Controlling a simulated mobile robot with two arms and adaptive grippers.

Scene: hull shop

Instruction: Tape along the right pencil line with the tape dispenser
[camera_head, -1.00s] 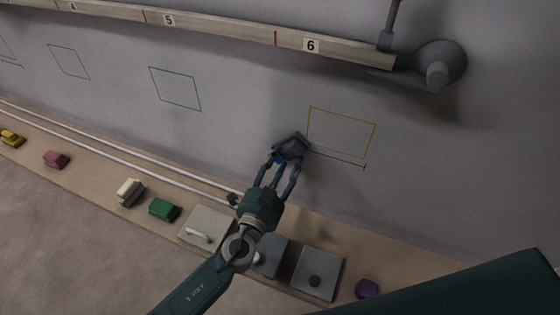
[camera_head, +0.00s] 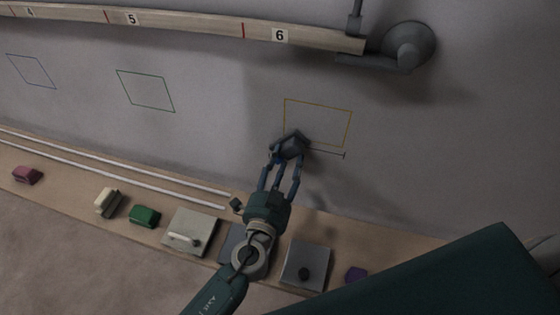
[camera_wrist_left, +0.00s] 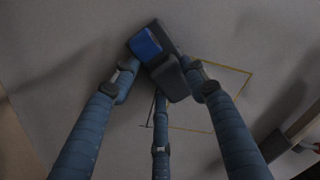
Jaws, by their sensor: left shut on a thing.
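My left gripper (camera_head: 281,160) is shut on the dark grey tape dispenser (camera_head: 292,145) and holds it at the wall, by the lower left corner of the yellow rectangle. In the left wrist view the dispenser (camera_wrist_left: 172,80) sits between the fingertips and shows a blue part. My right gripper is not in view.
A yellow rectangle (camera_head: 350,128) and a green one (camera_head: 146,90) are drawn on the wall. A numbered rail (camera_head: 200,27) with a grey round fitting (camera_head: 408,46) runs above. The ledge (camera_head: 70,175) below holds several blocks and plates. The wall right of the line is clear.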

